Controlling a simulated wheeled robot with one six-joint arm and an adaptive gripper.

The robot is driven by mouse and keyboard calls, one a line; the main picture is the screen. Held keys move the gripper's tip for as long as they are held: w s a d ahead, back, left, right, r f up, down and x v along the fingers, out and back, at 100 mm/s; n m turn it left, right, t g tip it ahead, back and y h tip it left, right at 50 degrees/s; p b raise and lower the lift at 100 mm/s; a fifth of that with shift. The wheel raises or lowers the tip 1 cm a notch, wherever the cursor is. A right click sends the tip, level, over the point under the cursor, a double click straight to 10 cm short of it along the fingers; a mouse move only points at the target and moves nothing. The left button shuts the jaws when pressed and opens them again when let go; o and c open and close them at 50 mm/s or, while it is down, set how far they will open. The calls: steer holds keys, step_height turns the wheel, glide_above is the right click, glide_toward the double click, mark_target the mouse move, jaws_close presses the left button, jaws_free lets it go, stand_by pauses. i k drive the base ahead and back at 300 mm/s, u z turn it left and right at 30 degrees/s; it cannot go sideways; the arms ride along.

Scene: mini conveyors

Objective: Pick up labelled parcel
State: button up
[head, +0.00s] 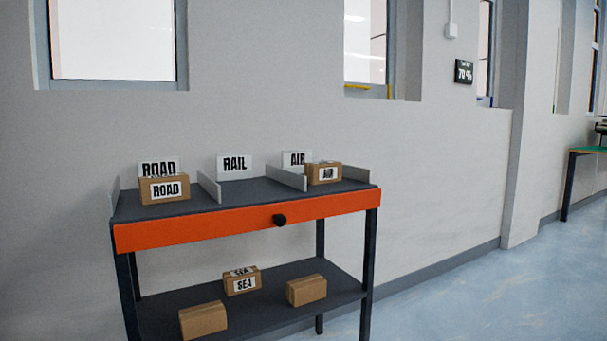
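A brown parcel labelled SEA (243,284) sits on the lower shelf, with a label on its front and one on its top. A parcel labelled ROAD (165,190) stands in the left bay of the table top, before the ROAD sign. A parcel labelled AIR (324,173) stands in the right bay, beside the AIR sign. Two parcels with no label showing, one at the front left (203,320) and one at the right (306,290), also lie on the lower shelf. My gripper is not in view.
The table (250,227) has an orange front with a black knob (280,220). Grey dividers split its top into three bays; the middle RAIL bay, with its sign (235,166), is empty. A wall stands behind. Blue floor is clear at right.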

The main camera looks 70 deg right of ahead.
mark_target(320, 173)
steer(key=u, duration=0.05)
steer(key=i, duration=0.9)
steer(key=z, duration=2.05)
